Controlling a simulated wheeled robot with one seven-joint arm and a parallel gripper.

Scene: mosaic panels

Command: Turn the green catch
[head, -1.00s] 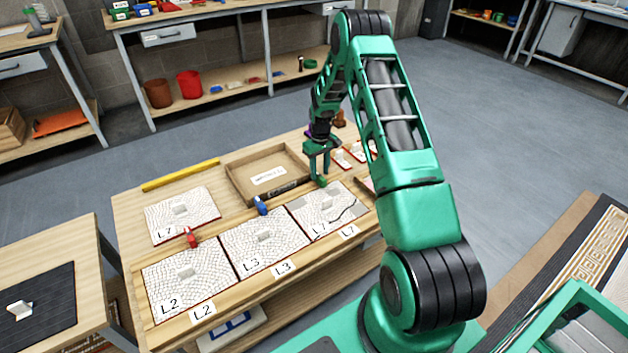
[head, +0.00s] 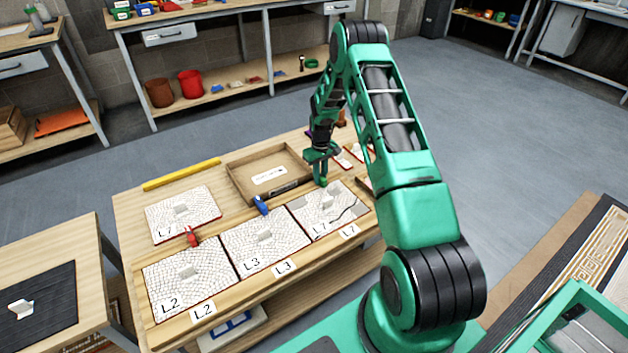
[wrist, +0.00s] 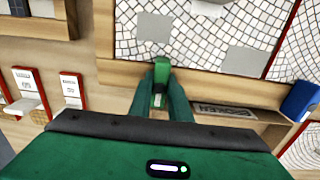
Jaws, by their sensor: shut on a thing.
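The green catch (head: 323,182) sits at the back edge of the right-hand mosaic panel (head: 338,199), which has bare grey patches and a dark line across it. In the wrist view the green catch (wrist: 161,74) points from between my fingers towards the panel's edge. My gripper (head: 322,168) comes down from above and is shut on the catch; its fingers (wrist: 161,92) lie on both sides of it. They hide part of the catch.
A blue catch (head: 261,205) and a red catch (head: 192,236) stand left along the same strip. Panels L3 (head: 252,255) and L2 (head: 175,290) lie beside the right-hand panel. A yellow bar (head: 181,174) lies at the back left.

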